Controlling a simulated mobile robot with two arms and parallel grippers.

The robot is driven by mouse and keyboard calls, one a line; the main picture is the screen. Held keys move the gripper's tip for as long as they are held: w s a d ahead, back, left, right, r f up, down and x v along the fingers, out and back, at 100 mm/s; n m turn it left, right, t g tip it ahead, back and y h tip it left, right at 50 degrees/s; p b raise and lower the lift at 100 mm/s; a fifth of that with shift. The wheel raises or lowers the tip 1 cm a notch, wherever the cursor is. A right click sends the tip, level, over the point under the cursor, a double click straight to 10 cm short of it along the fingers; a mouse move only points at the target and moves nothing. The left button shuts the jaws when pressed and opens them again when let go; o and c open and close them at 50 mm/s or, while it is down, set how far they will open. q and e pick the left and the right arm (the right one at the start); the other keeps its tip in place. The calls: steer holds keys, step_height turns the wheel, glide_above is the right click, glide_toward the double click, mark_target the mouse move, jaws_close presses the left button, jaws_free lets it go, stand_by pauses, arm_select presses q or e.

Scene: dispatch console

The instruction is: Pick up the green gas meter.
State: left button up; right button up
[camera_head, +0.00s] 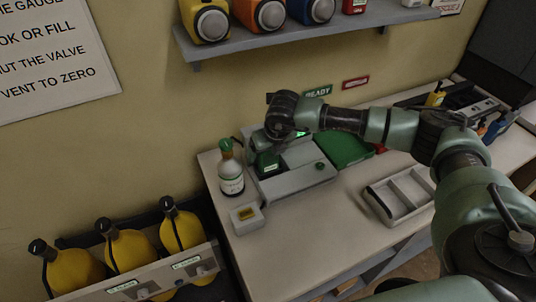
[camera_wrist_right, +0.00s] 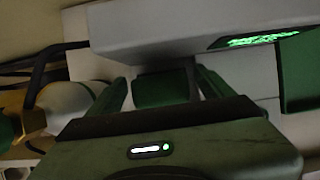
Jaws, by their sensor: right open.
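The green gas meter (camera_head: 267,163) is a small dark green block on the left part of a grey bench unit (camera_head: 300,182). In the right wrist view the green block (camera_wrist_right: 160,90) lies between the two fingers, partly hidden by the gripper body. My right gripper (camera_head: 268,150) is over it, pointing down. Its fingers (camera_wrist_right: 162,84) are open, one on each side of the block. I cannot tell whether they touch it. My left gripper is in neither view.
A green-capped bottle (camera_head: 231,172) stands close left of the unit, with a small white box (camera_head: 247,217) in front. A green tray (camera_head: 346,149) lies behind right; a grey divided tray (camera_head: 375,208) lies right. A shelf (camera_head: 300,36) with canisters hangs above.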

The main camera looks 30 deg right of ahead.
steer(key=shift+x, duration=1.05)
steer(key=c, duration=1.6)
steer(key=shift+d+r, duration=0.1)
steer(key=shift+c, duration=0.4)
steer(key=shift+r, duration=0.1)
